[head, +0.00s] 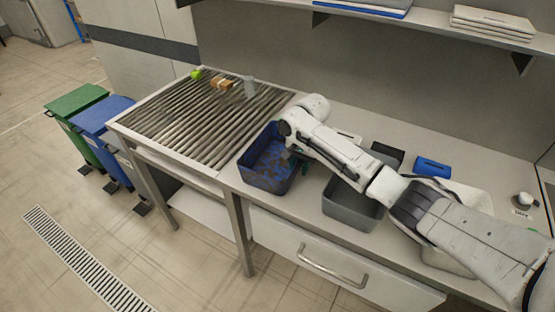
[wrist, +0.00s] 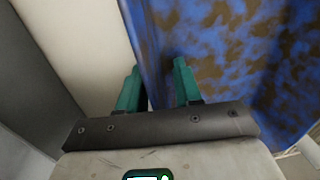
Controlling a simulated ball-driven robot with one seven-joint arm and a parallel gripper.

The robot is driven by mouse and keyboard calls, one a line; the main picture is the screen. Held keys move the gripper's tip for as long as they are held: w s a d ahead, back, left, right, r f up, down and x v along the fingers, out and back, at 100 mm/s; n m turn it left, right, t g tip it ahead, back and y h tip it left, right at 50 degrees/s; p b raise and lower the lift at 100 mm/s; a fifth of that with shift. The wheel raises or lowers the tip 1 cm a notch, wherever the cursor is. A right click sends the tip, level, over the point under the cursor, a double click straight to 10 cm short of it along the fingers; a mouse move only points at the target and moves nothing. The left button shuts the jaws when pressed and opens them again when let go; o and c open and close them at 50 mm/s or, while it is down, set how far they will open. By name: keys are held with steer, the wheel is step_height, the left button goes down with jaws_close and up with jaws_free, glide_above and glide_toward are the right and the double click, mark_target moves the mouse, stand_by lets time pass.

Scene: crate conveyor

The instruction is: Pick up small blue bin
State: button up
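The small blue bin (head: 264,181) stands on the counter just right of the roller conveyor. It is an open crate with a mottled blue and brown inside. My gripper (head: 293,157) is at its right side, partly hidden by my arm in the head view. In the wrist view, the bin's blue wall (wrist: 230,50) fills the upper right. My two green fingers (wrist: 156,88) are apart, with the edge of the wall running between them. The left finger is outside and the right finger is over the blue inner face. Whether either touches the wall is unclear.
A grey bin (head: 350,211) stands right of the blue one, under my arm. A small blue box (head: 432,167) lies further right. The conveyor (head: 190,120) holds a green apple (head: 196,74), a brown block (head: 221,84) and a grey cup (head: 249,86). A shelf (head: 440,30) hangs above.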

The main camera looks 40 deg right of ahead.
jaws_close()
steer(key=shift+r, duration=0.1)
stand_by(0.5)
